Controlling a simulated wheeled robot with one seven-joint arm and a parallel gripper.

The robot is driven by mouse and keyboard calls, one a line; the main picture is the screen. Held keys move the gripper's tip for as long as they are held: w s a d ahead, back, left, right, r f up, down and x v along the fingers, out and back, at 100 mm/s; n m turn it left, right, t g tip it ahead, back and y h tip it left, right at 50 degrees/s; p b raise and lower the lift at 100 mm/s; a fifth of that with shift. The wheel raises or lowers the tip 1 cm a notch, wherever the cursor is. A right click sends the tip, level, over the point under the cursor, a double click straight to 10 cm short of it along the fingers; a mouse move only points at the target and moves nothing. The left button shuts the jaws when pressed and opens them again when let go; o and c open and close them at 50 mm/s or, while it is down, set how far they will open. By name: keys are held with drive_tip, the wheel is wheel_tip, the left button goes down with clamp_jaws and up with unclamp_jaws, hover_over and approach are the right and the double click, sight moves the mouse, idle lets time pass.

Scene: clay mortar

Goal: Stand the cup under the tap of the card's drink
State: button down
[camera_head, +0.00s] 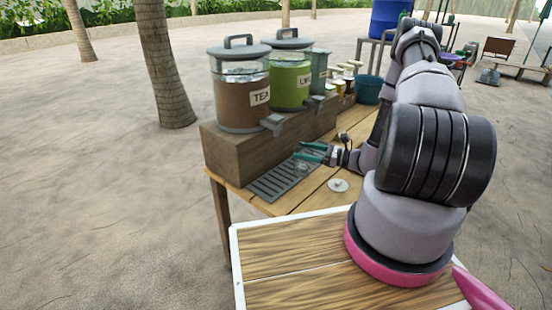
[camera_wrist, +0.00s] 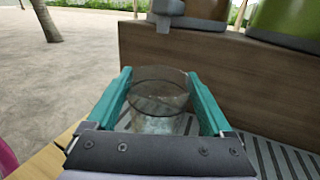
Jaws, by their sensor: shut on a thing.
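A clear glass cup (camera_wrist: 160,110) stands upright between the teal fingers of my gripper (camera_wrist: 158,76), which is shut on it. In the head view my gripper (camera_head: 310,153) and the faint cup (camera_head: 301,167) are over the slatted drip tray (camera_head: 272,184). The brown TEA dispenser (camera_head: 241,100) is at the left, with its grey tap (camera_head: 273,124). A tap (camera_wrist: 163,14) shows ahead of and above the cup in the wrist view. A green dispenser (camera_head: 289,82) has a partly readable label, and its tap (camera_head: 312,102) faces forward. I cannot make out the card.
A third, grey-green dispenser (camera_head: 320,70) stands behind. The dispensers rest on a wooden block (camera_head: 225,158). A small white disc (camera_head: 338,185) lies on the table right of the tray. A teal bucket (camera_head: 367,90) and small bottles stand farther back.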

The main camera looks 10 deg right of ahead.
drive_tip(key=x, duration=1)
drive_tip(key=shift+w+a+f, duration=0.2)
drive_tip(key=shift+a+f, duration=0.05)
drive_tip(key=shift+a, duration=0.05)
drive_tip(key=shift+d+f, duration=0.1)
drive_tip(key=shift+f, duration=1.35)
drive_tip(key=shift+f, duration=0.1)
drive_tip(key=shift+f, duration=0.1)
unclamp_jaws()
